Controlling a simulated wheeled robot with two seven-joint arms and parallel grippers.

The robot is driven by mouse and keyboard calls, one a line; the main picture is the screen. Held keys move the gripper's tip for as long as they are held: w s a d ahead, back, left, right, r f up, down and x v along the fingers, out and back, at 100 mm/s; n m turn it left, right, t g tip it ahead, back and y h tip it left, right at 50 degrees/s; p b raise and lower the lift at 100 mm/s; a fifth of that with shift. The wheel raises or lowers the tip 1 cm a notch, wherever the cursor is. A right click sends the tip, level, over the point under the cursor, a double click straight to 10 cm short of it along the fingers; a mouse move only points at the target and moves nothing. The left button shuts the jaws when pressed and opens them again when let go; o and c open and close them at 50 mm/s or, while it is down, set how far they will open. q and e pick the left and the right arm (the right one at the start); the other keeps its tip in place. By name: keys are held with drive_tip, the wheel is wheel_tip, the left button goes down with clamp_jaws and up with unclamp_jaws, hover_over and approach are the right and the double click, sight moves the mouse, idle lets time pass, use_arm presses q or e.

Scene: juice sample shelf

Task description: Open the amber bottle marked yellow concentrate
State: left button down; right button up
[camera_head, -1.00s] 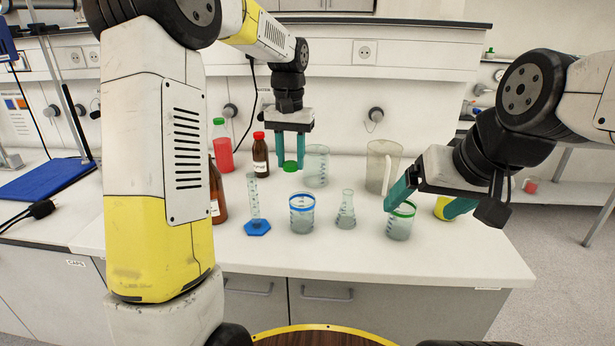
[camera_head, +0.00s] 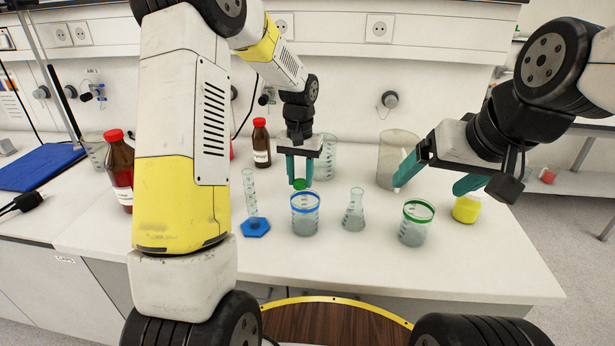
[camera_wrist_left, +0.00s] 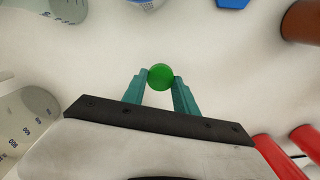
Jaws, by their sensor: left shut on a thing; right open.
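Two amber bottles with red caps stand on the bench in the head view: a larger one (camera_head: 119,172) at the left, partly behind my arm, and a smaller one (camera_head: 261,147) behind. Both have white labels that are too small to read, so I cannot tell which is yellow concentrate. My left gripper (camera_head: 299,178) is shut on a green cap (camera_head: 299,185), in front of the smaller bottle. The left wrist view shows the green cap (camera_wrist_left: 160,77) between the fingertips, with bare bench below. My right gripper (camera_head: 428,187) is open and empty above the bench.
A blue-rimmed beaker (camera_head: 305,218), a flask (camera_head: 354,212), a green-rimmed beaker (camera_head: 416,225) and a yellow container (camera_head: 466,208) stand along the front. A measuring cylinder (camera_head: 251,200) is left of them. A large jug (camera_head: 397,155) stands behind. The bench front edge is clear.

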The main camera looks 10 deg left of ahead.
sight(300, 181)
use_arm(q)
drive_tip(key=shift+f, duration=1.75)
drive_tip(key=shift+f, duration=0.1)
drive_tip(key=c, duration=1)
unclamp_jaws()
drive_tip(key=shift+o, duration=0.2)
